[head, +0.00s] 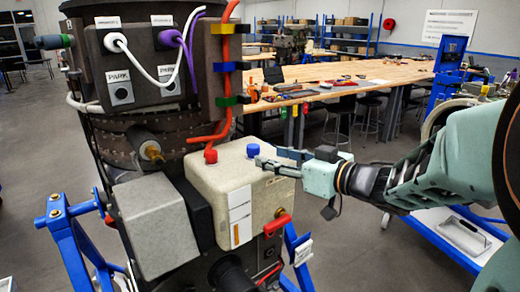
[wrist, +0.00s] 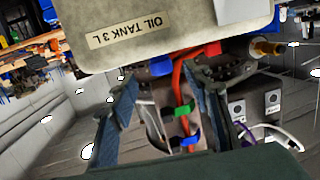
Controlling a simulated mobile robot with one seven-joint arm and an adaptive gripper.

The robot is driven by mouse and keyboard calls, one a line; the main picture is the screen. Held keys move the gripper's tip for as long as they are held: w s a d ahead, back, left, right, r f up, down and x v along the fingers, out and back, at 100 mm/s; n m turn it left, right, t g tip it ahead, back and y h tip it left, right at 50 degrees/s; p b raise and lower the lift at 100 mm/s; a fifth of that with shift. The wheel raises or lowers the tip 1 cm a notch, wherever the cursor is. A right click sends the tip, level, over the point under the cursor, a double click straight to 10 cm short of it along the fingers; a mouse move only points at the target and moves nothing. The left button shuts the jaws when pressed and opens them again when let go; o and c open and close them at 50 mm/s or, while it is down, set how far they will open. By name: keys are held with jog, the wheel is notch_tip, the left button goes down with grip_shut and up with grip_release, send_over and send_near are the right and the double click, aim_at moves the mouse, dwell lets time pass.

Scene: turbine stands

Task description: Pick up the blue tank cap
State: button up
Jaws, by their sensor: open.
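The blue tank cap (head: 253,150) stands on top of the beige oil tank (head: 205,190), right of a red cap (head: 211,156). My gripper (head: 268,157) reaches in from the right with its fingers close beside the blue cap. In the wrist view the gripper (wrist: 163,80) is open and empty. There the blue cap (wrist: 160,67) shows at the edge of the tank (wrist: 180,25), in line with the gap between the fingertips. The tank label "OIL TANK 3 L" appears upside down. I cannot tell whether a finger touches the cap.
A red hose (head: 223,110) with coloured clips rises behind the tank. A dark box with white and purple cables (head: 160,65) hangs above it, and a grey box (head: 155,225) sits at the left. A wooden workbench (head: 350,75) with tools stands behind.

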aim_at(258, 151)
jog(key=x, duration=0.8)
jog(key=shift+r, duration=0.25)
jog(key=c, duration=0.9)
